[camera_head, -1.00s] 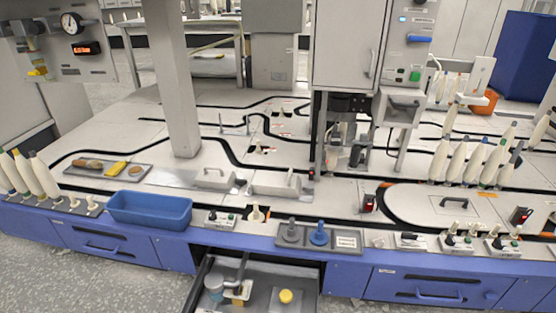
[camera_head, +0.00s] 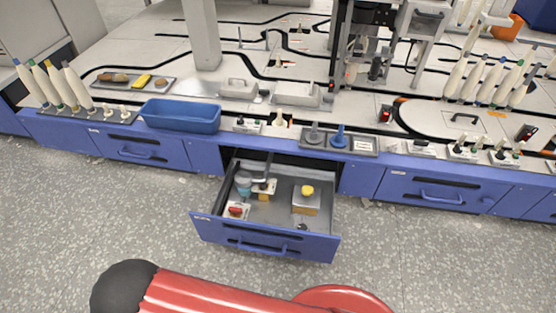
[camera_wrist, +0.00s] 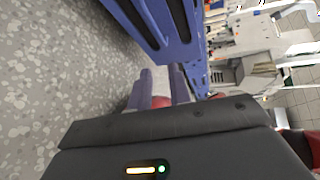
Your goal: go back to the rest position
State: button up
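My gripper (camera_wrist: 163,78) shows in the wrist view with its two fingers apart and nothing visibly held between them. It points along the blue cabinet fronts, over the speckled floor. The head view does not show the gripper; only red and black parts of my own body show at its bottom edge. The open drawer (camera_head: 262,241) stands out from the blue bench in the head view. It holds a box with a yellow knob (camera_head: 307,191), a light blue cup (camera_head: 243,184) and a small red item (camera_head: 236,210).
A blue bin (camera_head: 180,116) stands on the bench edge, right of several bobbins (camera_head: 78,86). A dark tray (camera_head: 130,83) lies behind it. More bobbins stand at the right. The grey floor (camera_head: 90,215) left of the drawer is clear.

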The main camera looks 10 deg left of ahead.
jog(key=w+d+r+m+g+p, duration=0.1)
jog(key=w+d+r+m+g, duration=0.4)
jog(key=w+d+r+m, duration=0.45)
jog(key=w+d+r+m+g+p, duration=0.2)
jog(key=w+d+r+m+g, duration=0.3)
jog(key=r+m, duration=0.8)
jog(key=s+d+r+m+t+y+p, duration=0.1)
jog(key=d+r+m+y, duration=0.3)
jog(key=d+r+m, duration=0.6)
jog(key=s+d+r+m+t+y+p, duration=0.1)
jog(key=s+d+r+m+y, duration=0.3)
jog(key=d+r+m, duration=0.6)
jog(key=shift+d+r+m+t+y, duration=0.2)
jog(key=shift+m+t+y, duration=0.3)
jog(key=shift+m, duration=1.25)
jog(key=shift+s, duration=0.1)
